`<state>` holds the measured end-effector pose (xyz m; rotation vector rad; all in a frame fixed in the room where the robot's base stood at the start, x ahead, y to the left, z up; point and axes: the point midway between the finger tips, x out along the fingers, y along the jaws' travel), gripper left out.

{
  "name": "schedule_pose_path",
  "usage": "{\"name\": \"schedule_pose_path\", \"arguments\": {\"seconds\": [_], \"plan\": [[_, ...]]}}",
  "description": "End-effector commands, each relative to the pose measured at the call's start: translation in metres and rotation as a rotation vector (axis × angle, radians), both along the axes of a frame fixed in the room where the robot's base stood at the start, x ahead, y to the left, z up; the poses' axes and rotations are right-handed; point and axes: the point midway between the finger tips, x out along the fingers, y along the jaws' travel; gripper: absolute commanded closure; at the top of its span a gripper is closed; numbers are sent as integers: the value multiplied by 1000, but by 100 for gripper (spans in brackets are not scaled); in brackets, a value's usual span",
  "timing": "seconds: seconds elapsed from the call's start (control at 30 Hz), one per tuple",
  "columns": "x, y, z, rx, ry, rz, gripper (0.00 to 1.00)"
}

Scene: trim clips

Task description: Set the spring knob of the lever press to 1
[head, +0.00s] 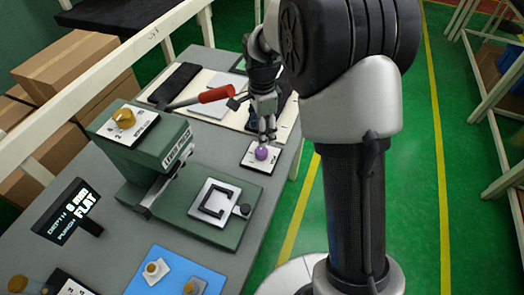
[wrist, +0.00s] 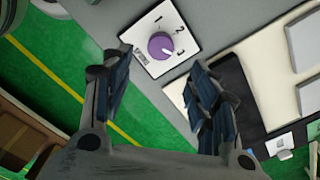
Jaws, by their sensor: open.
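A round purple knob (head: 261,153) sits on a white dial plate (head: 249,162) near the table's right edge. In the wrist view the knob (wrist: 160,45) has the numerals 1, 2 and 3 on the plate (wrist: 145,28) around it. A small pale mark on the knob seems to point toward the 3. My gripper (head: 266,134) is just above the knob in the head view. In the wrist view my gripper (wrist: 157,72) is open, its fingers apart and nothing between them. The green lever press (head: 150,150) stands to the left.
The press has a red-handled lever (head: 216,94) reaching toward my gripper, and a yellow knob (head: 124,117) on top. A blue mat (head: 136,280) with small parts lies in front. Dark and pale trays (head: 211,108) lie behind.

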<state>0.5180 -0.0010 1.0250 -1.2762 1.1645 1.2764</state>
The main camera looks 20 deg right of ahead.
Motion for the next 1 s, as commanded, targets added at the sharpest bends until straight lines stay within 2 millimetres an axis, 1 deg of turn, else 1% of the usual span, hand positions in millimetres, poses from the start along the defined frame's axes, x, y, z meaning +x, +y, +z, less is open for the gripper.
{"name": "schedule_pose_path", "arguments": {"seconds": [0.03,0.2,0.3,0.4,0.6,0.87,1.0], "plan": [[-1,0,-16,0,4,0,46],[-1,0,-52,0,3,0,46],[-1,0,-68,0,2,0,46],[0,0,-80,0,2,0,46],[0,0,-90,0,0,0,46],[0,0,-90,0,0,0,46],[0,0,-90,0,0,0,55]]}}
